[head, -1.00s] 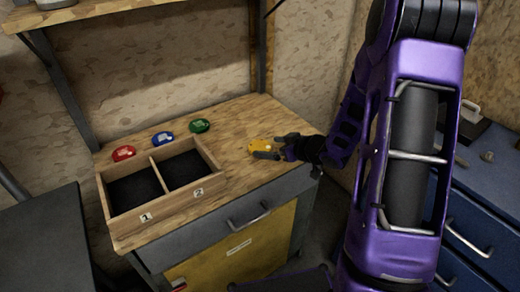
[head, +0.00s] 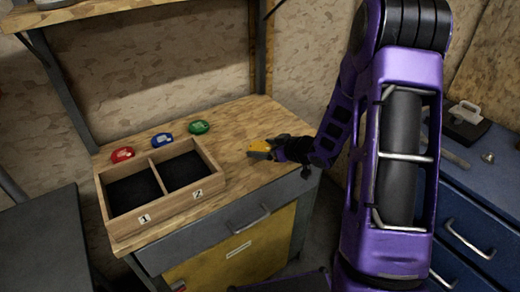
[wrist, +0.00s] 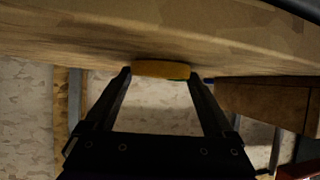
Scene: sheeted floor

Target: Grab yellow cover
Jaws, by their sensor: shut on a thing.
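The yellow cover (head: 260,146) is at the right part of the wooden tabletop in the head view. My gripper (head: 262,151) reaches it from the right, with its fingers shut on the cover. In the wrist view the cover (wrist: 161,69) sits between the two fingertips (wrist: 160,73), one on each side. The cover is at the tabletop surface; I cannot tell whether it is lifted off it. Part of the cover is hidden by the fingers in the head view.
A two-compartment wooden box (head: 120,220), marked 1 and 2, stands left of my gripper. Red (head: 122,155), blue (head: 162,139) and green (head: 199,127) covers lie behind it. The tabletop (head: 240,180) between box and gripper is clear. A blue drawer cabinet (head: 480,205) stands at right.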

